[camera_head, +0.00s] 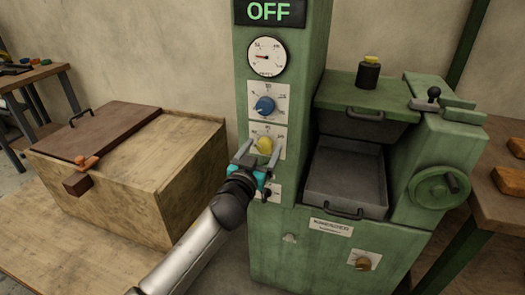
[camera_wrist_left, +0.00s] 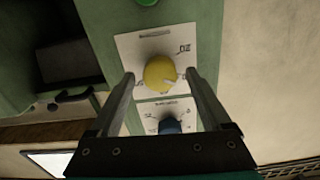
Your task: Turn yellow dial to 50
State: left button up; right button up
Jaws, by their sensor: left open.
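The yellow dial (camera_head: 265,145) sits on a white scale plate on the front of the green machine's column, below a blue dial (camera_head: 265,106). In the left wrist view the yellow dial (camera_wrist_left: 160,73) shows between the fingers, with a pale notch on its lower right and a "50" mark at the plate's upper right. My left gripper (camera_head: 259,155) is open, its fingers on either side of the yellow dial, with gaps showing. Whether a finger touches it I cannot tell. The blue dial (camera_wrist_left: 170,126) shows nearer the gripper's base. My right gripper is not in view.
Above the dials are a round gauge (camera_head: 266,57) and a display reading OFF (camera_head: 269,12). To the right are a metal tray (camera_head: 345,180) and a green handwheel (camera_head: 439,188). A wooden chest (camera_head: 130,185) stands left. Another small knob (camera_head: 267,194) sits just below the gripper.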

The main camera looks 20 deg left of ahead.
pick_arm(q)
jog(key=shift+w, duration=0.25)
jog(key=shift+c, duration=0.4)
grip_shut()
